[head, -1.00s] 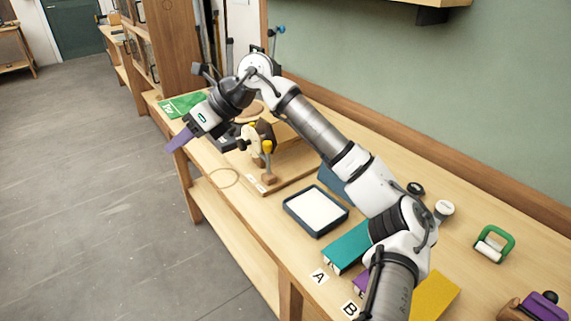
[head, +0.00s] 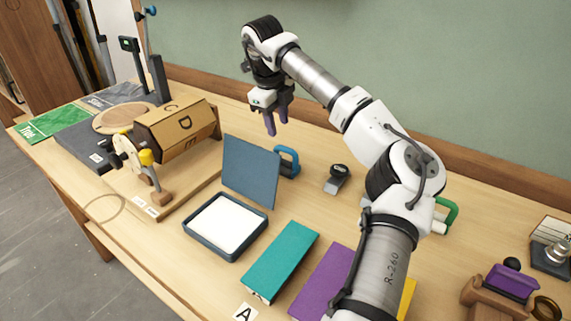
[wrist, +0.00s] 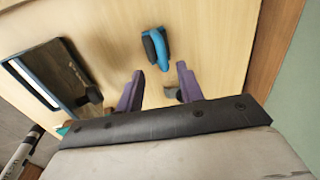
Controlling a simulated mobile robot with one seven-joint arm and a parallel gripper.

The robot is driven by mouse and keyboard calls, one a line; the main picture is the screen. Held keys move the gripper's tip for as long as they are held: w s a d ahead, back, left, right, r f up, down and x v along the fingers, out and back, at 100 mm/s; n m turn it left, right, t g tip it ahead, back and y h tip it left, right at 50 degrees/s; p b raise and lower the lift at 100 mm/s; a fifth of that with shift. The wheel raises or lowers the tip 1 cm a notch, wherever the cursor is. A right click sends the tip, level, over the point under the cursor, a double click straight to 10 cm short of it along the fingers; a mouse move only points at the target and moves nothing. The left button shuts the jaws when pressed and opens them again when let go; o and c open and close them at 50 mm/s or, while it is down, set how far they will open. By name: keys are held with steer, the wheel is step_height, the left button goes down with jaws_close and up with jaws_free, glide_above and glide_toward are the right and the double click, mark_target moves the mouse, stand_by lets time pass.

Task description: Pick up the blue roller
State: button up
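The blue roller (head: 288,162) lies on the bench behind the raised lid of the ink pad box. It has a bright blue handle frame and a dark roller part. In the wrist view the blue roller (wrist: 156,48) lies ahead of my fingertips, close to the middle between them. My gripper (head: 275,124) hangs above the bench, up and slightly left of the roller, fingers pointing down. Its purple fingers also show in the wrist view (wrist: 160,88), spread apart with nothing between them. The gripper does not touch the roller.
The open pad box (head: 205,246) stands in front, its dark lid (head: 249,172) upright near the roller. A wooden drum press (head: 180,132) is at left. A small dark-topped tool (head: 338,178) lies right of the roller. Teal (head: 281,261) and purple (head: 324,281) blocks lie in front.

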mark_target(282, 146)
steer(key=f, duration=0.4)
steer(key=shift+w+d+f+p, duration=0.2)
steer(key=shift+w+d+p, duration=0.05)
steer(key=shift+w+p, duration=0.1)
steer(key=shift+w+d+f+p, duration=0.15)
steer(key=shift+f+p, duration=0.2)
steer(key=shift+f, duration=0.5)
steer(key=shift+w+d+f+p, duration=0.15)
steer(key=shift+f+p, duration=0.25)
steer(key=shift+f, duration=0.45)
steer(key=shift+w+d+f+p, duration=0.1)
steer(key=shift+w+f+p, duration=0.2)
steer(key=shift+f, duration=0.55)
steer(key=shift+s, duration=0.1)
steer(key=shift+c, duration=0.5)
jaws_close()
